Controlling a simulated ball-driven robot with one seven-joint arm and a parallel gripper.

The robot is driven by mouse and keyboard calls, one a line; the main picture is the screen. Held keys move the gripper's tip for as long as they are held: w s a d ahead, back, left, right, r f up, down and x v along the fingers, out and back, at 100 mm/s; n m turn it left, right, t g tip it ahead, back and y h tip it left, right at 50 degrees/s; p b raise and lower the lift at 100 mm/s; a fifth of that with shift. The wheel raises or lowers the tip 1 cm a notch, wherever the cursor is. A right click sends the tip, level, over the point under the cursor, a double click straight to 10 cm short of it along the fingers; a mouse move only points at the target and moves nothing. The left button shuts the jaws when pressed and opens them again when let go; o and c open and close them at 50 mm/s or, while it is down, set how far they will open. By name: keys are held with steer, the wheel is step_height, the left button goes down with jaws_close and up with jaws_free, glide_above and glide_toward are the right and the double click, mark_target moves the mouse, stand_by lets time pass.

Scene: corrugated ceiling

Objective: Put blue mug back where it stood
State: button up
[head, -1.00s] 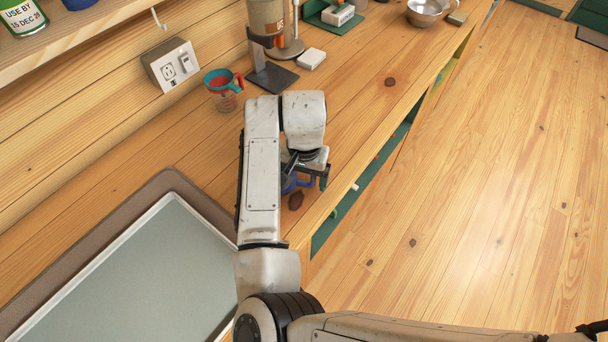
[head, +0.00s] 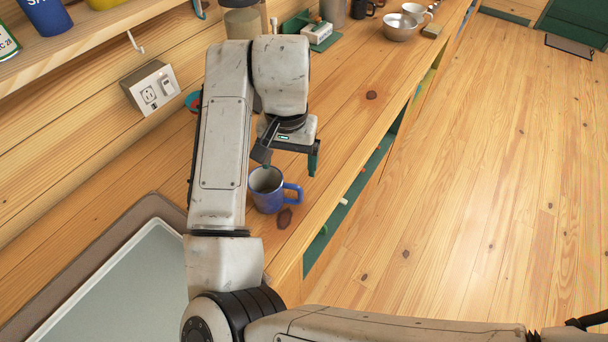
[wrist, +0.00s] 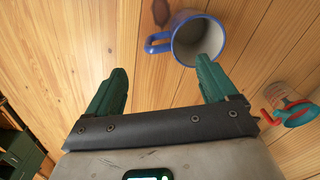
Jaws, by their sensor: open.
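The blue mug (head: 268,196) stands upright on the wooden counter, its blue handle to the right, near a dark knot in the wood. Its pale inside is empty. In the wrist view the mug (wrist: 196,42) lies past the fingertips, with its handle toward the gap between them. My gripper (head: 288,162) is open and empty, above and beyond the mug in the head view. Both green fingers show in the wrist view (wrist: 162,70). The right finger overlaps the mug's lower rim there; I cannot tell how close it is.
A red and teal cup (wrist: 290,112) stands on the counter, mostly hidden by my arm in the head view. A tray (head: 120,280) lies at the lower left. The counter's right edge drops to the floor.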

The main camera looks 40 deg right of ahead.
steer(key=s+d+f+n+t+h, duration=0.1)
steer(key=s+d+f+n+h, duration=0.15)
steer(key=d, duration=0.55)
steer(key=s+d+f+n+t+h, duration=0.15)
steer(key=s+d, duration=0.25)
steer(key=d, duration=0.4)
steer(key=s+a+f+n+y, duration=0.2)
steer(key=s+a+f, duration=0.4)
steer(key=s, duration=0.3)
steer(key=s+a+f+n+g+y, duration=0.1)
steer(key=s+a+f+n, duration=0.2)
steer(key=s+a+f, duration=0.2)
steer(key=s+f, duration=0.3)
steer(key=s, duration=0.1)
steer(key=shift+s+a+f+y, duration=0.25)
steer(key=shift+s+a+y, duration=0.1)
steer(key=shift+s+y, duration=0.05)
steer(key=shift+g, duration=0.25)
